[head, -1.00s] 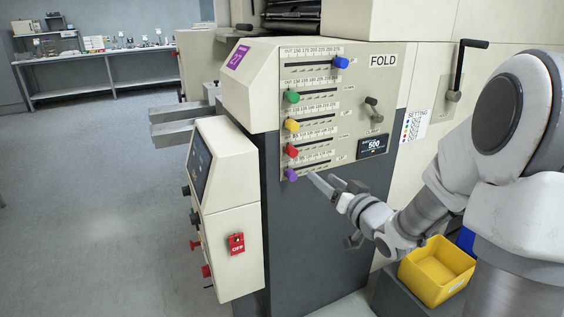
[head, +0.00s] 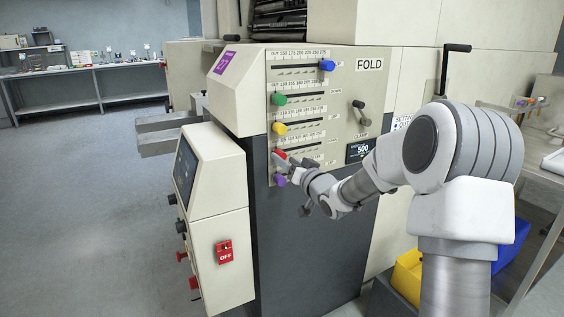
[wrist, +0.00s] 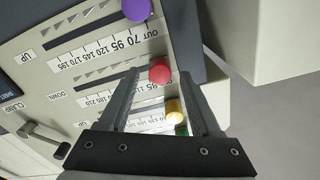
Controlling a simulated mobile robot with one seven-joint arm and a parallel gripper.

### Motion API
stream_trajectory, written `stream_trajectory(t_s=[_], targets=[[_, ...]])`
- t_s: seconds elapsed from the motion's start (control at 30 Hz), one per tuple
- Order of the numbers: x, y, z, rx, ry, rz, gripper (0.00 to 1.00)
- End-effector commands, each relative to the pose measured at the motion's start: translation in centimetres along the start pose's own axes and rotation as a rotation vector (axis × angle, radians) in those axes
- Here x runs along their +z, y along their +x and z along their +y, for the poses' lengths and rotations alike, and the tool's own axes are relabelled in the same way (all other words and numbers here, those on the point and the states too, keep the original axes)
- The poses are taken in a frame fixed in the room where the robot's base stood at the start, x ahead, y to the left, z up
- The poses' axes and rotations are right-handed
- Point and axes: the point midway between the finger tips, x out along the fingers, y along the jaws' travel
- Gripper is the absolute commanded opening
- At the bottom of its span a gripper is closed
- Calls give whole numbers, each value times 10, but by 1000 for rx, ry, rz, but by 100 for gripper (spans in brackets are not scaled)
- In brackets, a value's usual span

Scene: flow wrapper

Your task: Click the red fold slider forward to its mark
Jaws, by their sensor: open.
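The red fold slider knob (head: 281,155) is at the left end of its slot on the FOLD panel (head: 340,90), below the yellow knob and above the purple one. In the wrist view the red knob (wrist: 159,70) lies between the two finger tips, near the OUT end of its printed scale. My gripper (head: 287,163) is at the red knob, its fingers open on either side of it. The wrist view shows my gripper (wrist: 160,75) with a gap between finger and knob; whether either finger touches it is unclear. The head view partly hides the slot behind my fingers.
Neighbouring knobs are close: purple (wrist: 136,9) and yellow (wrist: 174,108); green (head: 279,99) and blue (head: 327,65) sit higher. A clamp lever (head: 361,112) and dark display (head: 360,151) are right of the slots. The control box (head: 225,200) juts out at left.

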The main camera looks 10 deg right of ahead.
Motion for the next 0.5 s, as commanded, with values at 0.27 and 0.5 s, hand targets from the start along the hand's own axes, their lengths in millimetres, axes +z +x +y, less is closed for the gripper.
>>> stream_trajectory(t_s=[0.27,0.5], targets=[[1,24,0,0,1,0,65],[0,27,0,1,0,0,65]])
